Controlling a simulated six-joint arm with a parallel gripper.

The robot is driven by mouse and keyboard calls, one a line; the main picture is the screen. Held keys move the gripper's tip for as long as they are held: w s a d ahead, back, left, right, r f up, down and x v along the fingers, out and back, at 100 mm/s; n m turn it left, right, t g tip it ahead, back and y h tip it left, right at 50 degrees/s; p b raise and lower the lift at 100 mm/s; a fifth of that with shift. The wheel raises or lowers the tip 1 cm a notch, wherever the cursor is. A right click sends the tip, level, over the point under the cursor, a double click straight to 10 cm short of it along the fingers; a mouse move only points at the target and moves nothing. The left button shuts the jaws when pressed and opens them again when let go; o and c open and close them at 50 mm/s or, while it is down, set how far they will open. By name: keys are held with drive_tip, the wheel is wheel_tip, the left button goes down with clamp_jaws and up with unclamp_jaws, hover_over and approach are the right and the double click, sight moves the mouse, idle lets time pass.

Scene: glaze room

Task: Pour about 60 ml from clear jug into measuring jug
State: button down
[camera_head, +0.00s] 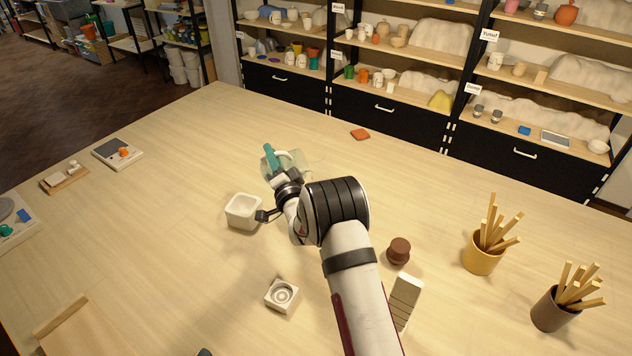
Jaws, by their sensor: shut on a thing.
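My gripper (276,167) is shut on a see-through vessel, which looks like the clear jug (299,164), over the middle of the table. A teal part and a white curved part show at the jug. My wrist hides much of it, so its tilt, its contents and whether it touches the table cannot be told. A white, square-sided open vessel (243,209) stands on the table just below and left of the gripper. I cannot tell whether this is the measuring jug; no other vessel is clearly one.
A brown stopper-like object (398,250), a white block with rings (282,295) and a ribbed white block (404,302) lie near my arm. Pots of wooden sticks (482,256) (553,312) stand at right. An orange-brown piece (360,134) lies behind. The table's left middle is clear.

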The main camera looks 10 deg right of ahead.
drive_tip(key=shift+s+r, duration=0.1)
drive_tip(key=shift+s, duration=0.2)
drive_tip(key=shift+s+d, duration=0.1)
drive_tip(key=shift+s, duration=0.1)
drive_tip(key=shift+s+r, duration=0.1)
drive_tip(key=shift+s+d+r+m+t, duration=0.25)
drive_tip(key=shift+d+m, duration=0.2)
drive_tip(key=shift+m, duration=0.05)
drive_tip(key=shift+s+d+r+m+t, duration=0.25)
drive_tip(key=shift+d+m, duration=0.15)
drive_tip(key=shift+m, duration=0.1)
idle(1.0)
drive_tip(key=a+f+n, duration=0.1)
drive_tip(key=w+a+f+n+g, duration=0.1)
drive_tip(key=n, duration=0.1)
drive_tip(key=a+f+n+g, duration=0.1)
drive_tip(key=shift+w+a+f+n, duration=0.25)
drive_tip(key=shift+a+n, duration=0.05)
drive_tip(key=shift+a, duration=0.05)
drive_tip(key=shift+w+a+n+g, duration=0.2)
drive_tip(key=shift+a+n+g, duration=0.1)
drive_tip(key=shift+n+g, duration=0.35)
idle(0.8)
